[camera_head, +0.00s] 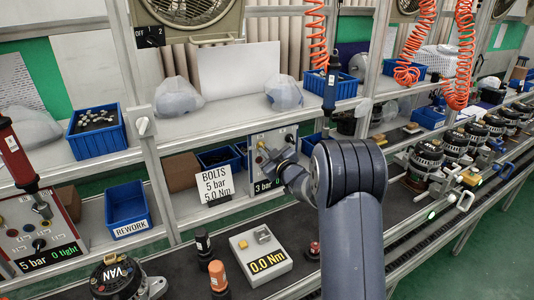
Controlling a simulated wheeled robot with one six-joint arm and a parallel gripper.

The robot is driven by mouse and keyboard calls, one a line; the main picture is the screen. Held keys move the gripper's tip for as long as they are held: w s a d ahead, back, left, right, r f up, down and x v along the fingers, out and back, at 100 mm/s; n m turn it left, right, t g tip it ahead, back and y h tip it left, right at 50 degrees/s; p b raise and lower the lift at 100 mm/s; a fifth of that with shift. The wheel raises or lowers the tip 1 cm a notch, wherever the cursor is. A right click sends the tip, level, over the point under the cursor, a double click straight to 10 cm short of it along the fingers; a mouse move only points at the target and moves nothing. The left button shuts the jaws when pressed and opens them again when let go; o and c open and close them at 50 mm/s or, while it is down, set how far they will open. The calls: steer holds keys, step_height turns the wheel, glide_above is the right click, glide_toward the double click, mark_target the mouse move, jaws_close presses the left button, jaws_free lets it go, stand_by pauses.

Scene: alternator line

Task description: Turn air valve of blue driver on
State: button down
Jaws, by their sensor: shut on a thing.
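A dark driver with a blue tint (331,84) hangs from an orange coiled hose in the middle.
A "BOLTS 5 bar 5.0 Nm" sign (215,185) stands left of the panel. A red driver (16,152) and a second panel (38,232) are at far left. A "0.0 Nm" box (261,257) and an orange-topped bottle (217,275) stand on the dark bench. Alternators (426,157) line the right.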

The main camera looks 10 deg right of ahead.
steer(key=m, duration=0.4)
steer(key=shift+m, duration=0.4)
stand_by(0.4)
steer(key=c, duration=1.5)
jaws_free()
steer(key=b+v, duration=0.2)
steer(key=v, duration=0.8)
steer(key=shift+s+d+b, duration=0.15)
steer(key=shift+s+b, duration=0.15)
steer(key=shift+s, duration=0.1)
steer(key=shift+w, duration=0.1)
steer(key=p+x, duration=0.2)
steer(key=x, duration=0.8)
steer(key=shift+w+p, duration=0.3)
steer(key=shift+p, duration=0.1)
steer(key=shift+s, duration=0.1)
